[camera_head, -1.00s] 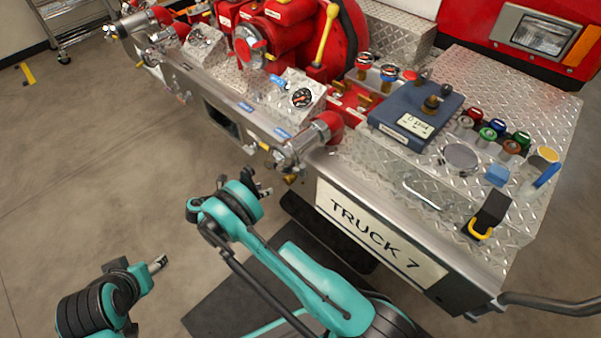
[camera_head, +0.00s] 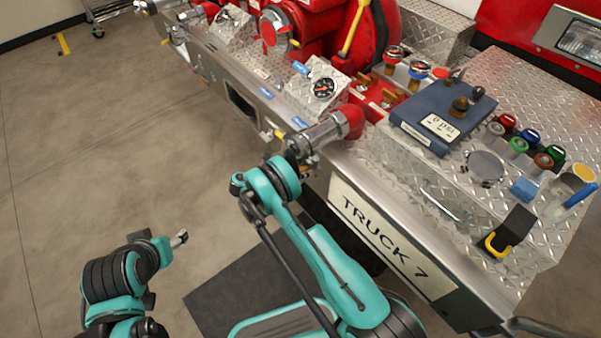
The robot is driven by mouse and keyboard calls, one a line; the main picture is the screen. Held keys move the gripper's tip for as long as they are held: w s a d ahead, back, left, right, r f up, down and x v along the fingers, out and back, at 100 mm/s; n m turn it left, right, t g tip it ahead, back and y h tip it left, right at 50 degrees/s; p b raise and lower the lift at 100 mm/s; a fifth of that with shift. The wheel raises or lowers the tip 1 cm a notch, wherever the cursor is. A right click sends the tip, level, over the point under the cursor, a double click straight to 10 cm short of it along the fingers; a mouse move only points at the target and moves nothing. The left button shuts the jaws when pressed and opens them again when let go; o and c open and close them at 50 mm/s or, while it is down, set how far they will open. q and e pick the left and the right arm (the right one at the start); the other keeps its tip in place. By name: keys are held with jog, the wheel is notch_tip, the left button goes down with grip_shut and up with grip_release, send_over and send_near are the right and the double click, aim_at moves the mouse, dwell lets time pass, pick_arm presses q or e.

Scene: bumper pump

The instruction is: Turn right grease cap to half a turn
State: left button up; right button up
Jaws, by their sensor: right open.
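Two small brass wing-shaped caps sit on a red block at the pump: a left one (camera_head: 364,81) and a right one (camera_head: 389,97). They look like the grease caps, but I see no readable label. My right gripper (camera_head: 309,166) is open, partly hidden by its own wrist, close to the silver end of the red elbow pipe. It is well to the lower left of the brass caps, and I cannot tell whether it touches the pipe. My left gripper (camera_head: 180,239) is over the floor at lower left, far from the truck; its finger gap is unclear.
The silver pipe outlet (camera_head: 318,134) sticks out between my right gripper and the caps. Open floor lies left.

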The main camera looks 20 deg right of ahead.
jog(key=c, duration=1.2)
jog(key=shift+o, duration=0.2)
jog(key=shift+m+t+y, duration=0.6)
jog(key=shift+m+t, duration=0.9)
jog(key=shift+m, duration=0.8)
jog(key=o, duration=1.2)
jog(key=shift+c, duration=0.2)
